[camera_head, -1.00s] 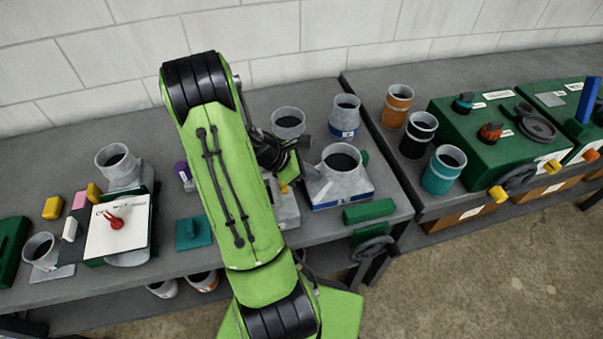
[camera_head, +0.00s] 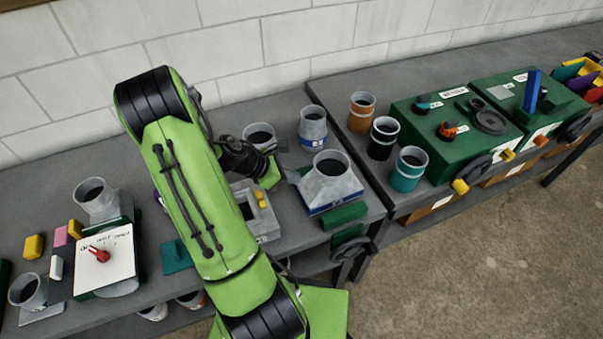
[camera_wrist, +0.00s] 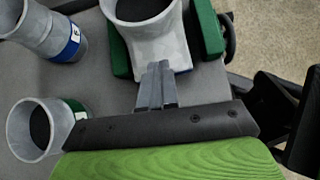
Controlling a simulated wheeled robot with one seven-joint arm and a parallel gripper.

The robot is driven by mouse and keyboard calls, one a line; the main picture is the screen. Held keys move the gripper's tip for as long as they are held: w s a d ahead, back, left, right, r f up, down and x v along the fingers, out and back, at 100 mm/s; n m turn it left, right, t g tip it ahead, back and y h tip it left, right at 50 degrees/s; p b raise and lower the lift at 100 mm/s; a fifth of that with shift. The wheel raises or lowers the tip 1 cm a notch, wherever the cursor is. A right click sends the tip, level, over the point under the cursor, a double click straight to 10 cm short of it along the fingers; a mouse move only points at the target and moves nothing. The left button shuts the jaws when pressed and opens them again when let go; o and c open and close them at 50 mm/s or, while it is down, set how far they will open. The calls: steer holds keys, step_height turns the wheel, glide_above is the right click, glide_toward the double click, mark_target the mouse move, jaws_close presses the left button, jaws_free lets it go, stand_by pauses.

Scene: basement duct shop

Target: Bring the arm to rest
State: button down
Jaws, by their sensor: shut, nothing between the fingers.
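My green arm reaches over the left bench in the head view. My gripper (camera_head: 287,172) is near a grey duct fitting with a square base (camera_head: 331,180), on its left side. In the wrist view my gripper (camera_wrist: 158,72) has its two grey fingers together with nothing between them. The same duct fitting (camera_wrist: 158,40) lies just beyond the fingertips there; I cannot tell whether they touch. In the head view the forearm partly hides the fingers' surroundings and part of the bench.
Round duct collars, one with a blue band (camera_head: 312,128), stand behind the gripper. A grey box with a yellow switch (camera_head: 256,212) sits below it. A white panel with a red handle (camera_head: 103,258) is at left. Coloured cans and green control boxes (camera_head: 455,145) fill the right bench.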

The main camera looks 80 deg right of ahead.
steer(key=p+v, duration=0.2)
steer(key=v, duration=0.2)
steer(key=shift+w+a+r, duration=0.1)
steer(key=shift+w+r, duration=0.1)
steer(key=shift+r, duration=0.1)
